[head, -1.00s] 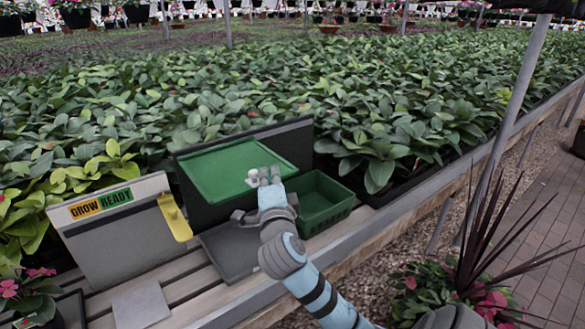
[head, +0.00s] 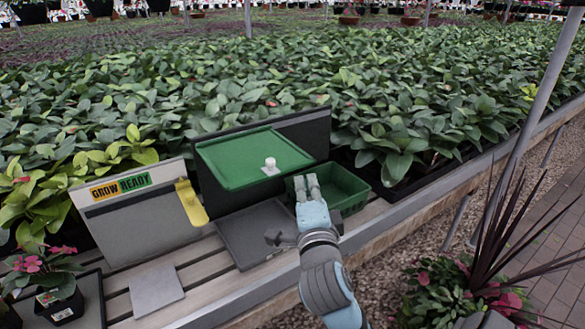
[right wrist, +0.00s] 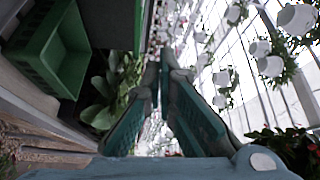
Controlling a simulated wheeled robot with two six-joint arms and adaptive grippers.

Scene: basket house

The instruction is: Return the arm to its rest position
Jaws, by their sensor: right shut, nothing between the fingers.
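My right gripper (head: 307,186) is shut and empty. In the head view it is in front of the green basket (head: 343,188), covering part of its left side. In the right wrist view the fingers (right wrist: 162,75) meet at their tips with nothing between them, and the green basket (right wrist: 52,55) shows at the upper left, apart from them. The green lid (head: 225,165) with a white knob (head: 270,166) leans against a dark upright panel (head: 310,130). My left gripper is not in view.
A grey sign board reading GROW READY (head: 140,225) with a yellow piece (head: 191,203) stands at left. A dark grey tray (head: 255,228) and a grey square plate (head: 156,289) lie on the slatted bench (head: 205,270). Potted plants fill the back. A spiky plant (head: 480,255) stands at right.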

